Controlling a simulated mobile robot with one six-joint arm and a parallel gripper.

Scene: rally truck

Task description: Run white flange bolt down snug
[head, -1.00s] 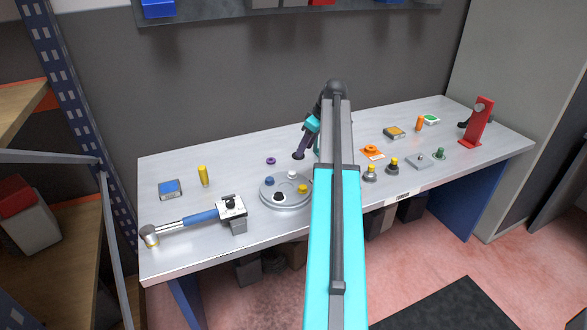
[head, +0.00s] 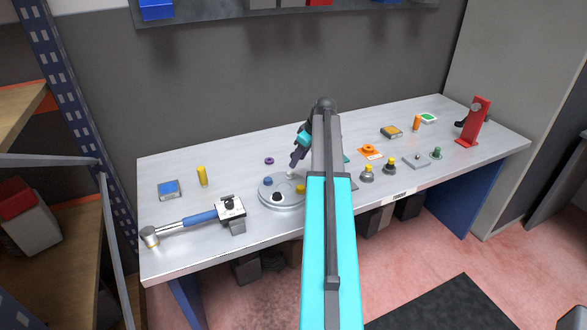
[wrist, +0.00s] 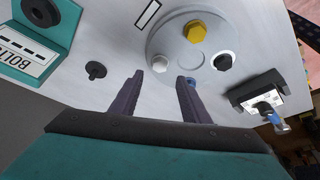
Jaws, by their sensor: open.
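The round grey flange plate (head: 262,200) lies on the bench in the head view; it also shows in the wrist view (wrist: 172,52). It carries the white bolt (head: 289,174), a yellow bolt (head: 300,189), a black bolt (head: 277,197) and a blue bolt (head: 268,181). My gripper (head: 293,163) is low over the plate's far side, close to the white bolt. In the wrist view my gripper (wrist: 160,76) is open, and the white bolt (wrist: 160,64) shows between and just beyond the fingertips. The right finger partly hides the blue bolt (wrist: 190,80). I cannot tell contact.
A purple ring (head: 269,161) and a yellow cylinder (head: 202,176) stand behind. A teal tray labelled BOLTS (wrist: 55,45) shows in the wrist view. Several small parts and a red stand (head: 474,122) lie right.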

